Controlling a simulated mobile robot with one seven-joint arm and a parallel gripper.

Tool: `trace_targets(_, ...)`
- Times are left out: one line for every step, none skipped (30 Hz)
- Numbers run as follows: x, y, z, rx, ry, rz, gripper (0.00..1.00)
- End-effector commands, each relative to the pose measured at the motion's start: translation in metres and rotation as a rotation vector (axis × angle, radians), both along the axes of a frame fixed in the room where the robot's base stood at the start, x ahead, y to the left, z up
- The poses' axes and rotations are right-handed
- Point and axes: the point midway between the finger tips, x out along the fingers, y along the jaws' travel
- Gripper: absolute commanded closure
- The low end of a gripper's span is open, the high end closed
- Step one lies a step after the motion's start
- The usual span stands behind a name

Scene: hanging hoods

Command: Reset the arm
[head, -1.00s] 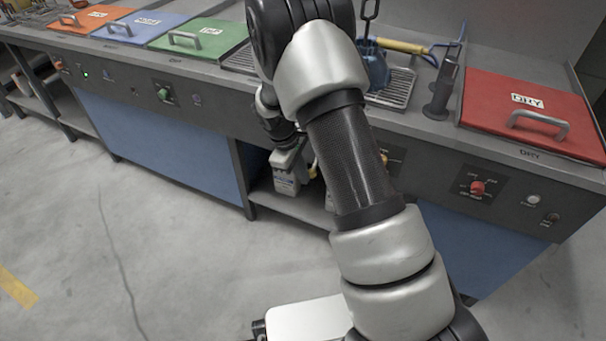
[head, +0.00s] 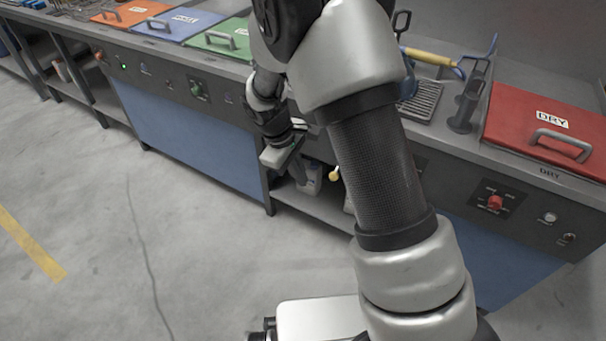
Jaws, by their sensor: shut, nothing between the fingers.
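My arm reaches up through the middle of the head view and bends down at the elbow. Its wrist hangs in front of the counter, left of the upper arm. My gripper (head: 296,168) is shut and empty, pointing down in front of the open shelf bay. Its fingertips are small and hard to make out against the containers behind it.
A counter with orange (head: 130,13), blue (head: 176,25), green (head: 218,38) and red (head: 548,125) lids runs behind the arm. A dark upright holder (head: 466,103) stands left of the red lid. Containers (head: 312,178) stand on the low shelf (head: 318,205). The floor at left is clear.

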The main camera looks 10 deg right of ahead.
Motion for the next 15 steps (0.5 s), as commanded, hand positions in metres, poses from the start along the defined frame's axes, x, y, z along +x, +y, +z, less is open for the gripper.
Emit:
trace_targets(0.000,0.000,0.000,0.000,0.000,0.000,1.00)
trace_targets(0.000,0.000,0.000,0.000,0.000,0.000,1.00)
trace_targets(0.000,0.000,0.000,0.000,0.000,0.000,1.00)
trace_targets(0.000,0.000,0.000,0.000,0.000,0.000,1.00)
trace_targets(0.000,0.000,0.000,0.000,0.000,0.000,1.00)
trace_targets(0.000,0.000,0.000,0.000,0.000,0.000,1.00)
trace_targets(0.000,0.000,0.000,0.000,0.000,0.000,1.00)
trace_targets(0.000,0.000,0.000,0.000,0.000,0.000,1.00)
trace_targets(0.000,0.000,0.000,0.000,0.000,0.000,1.00)
trace_targets(0.000,0.000,0.000,0.000,0.000,-0.001,1.00)
trace_targets(0.000,-0.001,0.002,0.002,-0.003,-0.004,1.00)
trace_targets(0.000,-0.002,0.007,0.006,-0.008,-0.012,1.00)
trace_targets(-0.001,-0.003,0.012,0.012,-0.015,-0.022,1.00)
trace_targets(-0.002,-0.005,0.020,0.020,-0.023,-0.037,1.00)
trace_targets(-0.003,-0.008,0.033,0.033,-0.039,-0.063,1.00)
